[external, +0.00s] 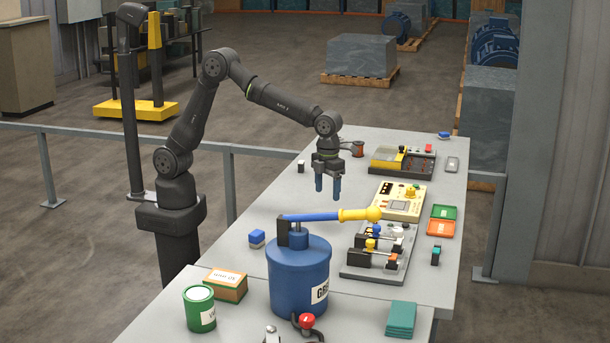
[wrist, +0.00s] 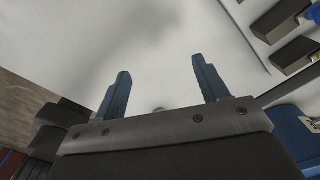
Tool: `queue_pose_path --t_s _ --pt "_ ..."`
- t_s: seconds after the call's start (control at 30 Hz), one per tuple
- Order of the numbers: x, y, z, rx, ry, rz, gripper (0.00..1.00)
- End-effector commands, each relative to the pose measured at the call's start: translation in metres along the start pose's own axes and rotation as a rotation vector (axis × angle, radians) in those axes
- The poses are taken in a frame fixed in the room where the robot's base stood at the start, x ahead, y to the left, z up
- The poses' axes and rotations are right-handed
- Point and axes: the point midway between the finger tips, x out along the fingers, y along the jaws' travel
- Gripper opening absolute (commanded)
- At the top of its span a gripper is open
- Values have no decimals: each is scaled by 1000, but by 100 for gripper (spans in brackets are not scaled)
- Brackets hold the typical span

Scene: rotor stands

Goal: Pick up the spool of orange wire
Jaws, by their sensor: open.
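The spool of orange wire (external: 358,149) stands near the left edge of the table, towards its far end, in the external view. It is small, with copper-orange winding. My gripper (external: 328,199) hangs above the table, fingers pointing down, nearer the camera than the spool. Its two blue fingers are apart with nothing between them. In the wrist view, my gripper (wrist: 162,82) is also open over bare pale tabletop. The spool is not seen in the wrist view.
A blue grease drum (external: 298,275) with a yellow-ended lever stands in front of my gripper. A rotor stand (external: 352,270), a yellow meter (external: 402,207) and a parts tray (external: 385,165) line the right. Green (external: 444,212) and orange trays (external: 440,229) lie near the right edge.

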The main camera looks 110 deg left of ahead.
Motion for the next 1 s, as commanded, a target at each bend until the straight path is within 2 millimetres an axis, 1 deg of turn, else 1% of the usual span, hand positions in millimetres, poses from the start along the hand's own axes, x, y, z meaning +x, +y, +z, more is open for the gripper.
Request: queue_pose_path --t_s 0.07,0.13,0.17,0.23,0.27,0.37,0.4,0.47,0.5,0.57,0.6,0.67,0.7,0.77,0.8,0.87,0.9,0.97,1.0 --pt "0 0 1 -3 0 -1 67" --pt "0 2 8 -29 1 -6 67" --pt "0 4 14 -50 2 -10 67" --pt "0 10 34 -131 6 -27 67" --pt "0 13 46 -179 9 -38 67" --pt "0 31 96 -382 20 -83 67" --pt "-1 40 118 -472 24 -105 67" --pt "-2 56 151 -610 33 -136 67" --pt "-2 68 172 -701 38 -157 67" --pt "-4 88 204 -837 46 -190 67" --pt "-5 103 225 -928 52 -211 67" --pt "-6 126 255 -1064 61 -246 67" --pt "-7 143 275 -1153 67 -268 67" --pt "-9 170 303 -1287 76 -305 67" --pt "-10 189 321 -1377 85 -329 67" --pt "-12 220 348 -1510 95 -367 67" --pt "-13 241 364 -1598 103 -393 67" --pt "-16 276 388 -1730 115 -435 67" --pt "-17 300 402 -1819 124 -463 67"
